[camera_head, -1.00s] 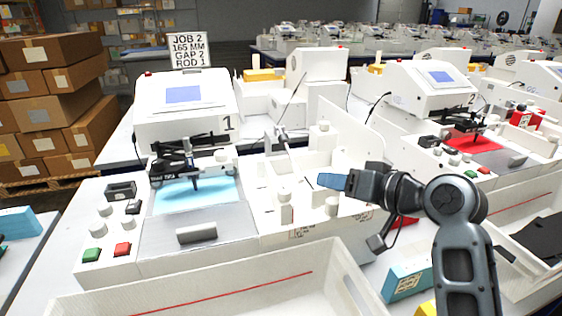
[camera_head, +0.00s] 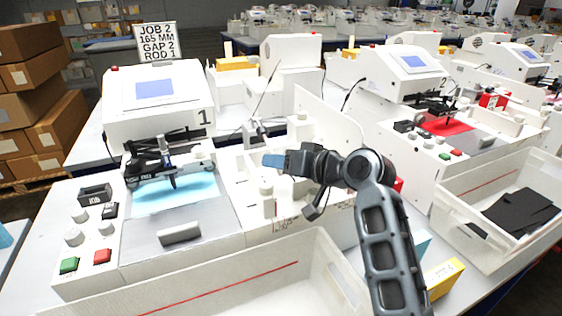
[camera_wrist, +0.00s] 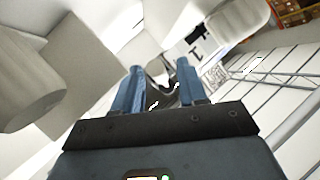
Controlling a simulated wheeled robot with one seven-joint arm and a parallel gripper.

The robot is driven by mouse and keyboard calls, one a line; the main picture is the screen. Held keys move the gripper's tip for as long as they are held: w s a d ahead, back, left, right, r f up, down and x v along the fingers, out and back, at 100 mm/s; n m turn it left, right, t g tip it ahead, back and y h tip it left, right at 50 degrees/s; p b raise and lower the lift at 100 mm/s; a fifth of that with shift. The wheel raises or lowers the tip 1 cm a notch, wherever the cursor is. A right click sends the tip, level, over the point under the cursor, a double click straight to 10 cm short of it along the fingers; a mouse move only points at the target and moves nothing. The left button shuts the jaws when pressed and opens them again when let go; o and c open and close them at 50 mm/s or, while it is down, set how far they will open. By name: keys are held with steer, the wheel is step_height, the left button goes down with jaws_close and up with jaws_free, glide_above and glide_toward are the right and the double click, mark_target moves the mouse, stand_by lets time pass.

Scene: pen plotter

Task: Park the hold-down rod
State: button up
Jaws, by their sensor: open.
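The plotter marked 1 (camera_head: 157,102) stands at the left, with a pale blue sheet (camera_head: 185,190) under its dark pen carriage. To its right is a white bay (camera_head: 235,175) with short posts. A thin grey rod-like part (camera_head: 258,133), which may be the hold-down rod, shows at the back of this bay. My gripper (camera_head: 273,160) is over the bay, in front of this part and apart from it in the picture. In the wrist view its blue fingers (camera_wrist: 160,78) are open. A dark forked part (camera_wrist: 163,82) shows between or beyond them; I cannot tell whether it is the rod.
A white post (camera_head: 268,200) stands just below my gripper. A white upright panel (camera_head: 325,122) rises behind my arm. A large white bin (camera_head: 230,280) fills the front. A sign (camera_head: 157,42) reads JOB 2, 165 MM, GAP 2, ROD 1. Plotter 2 (camera_head: 405,72) is at the right.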

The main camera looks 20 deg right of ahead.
jaws_close()
stand_by(0.3)
stand_by(0.3)
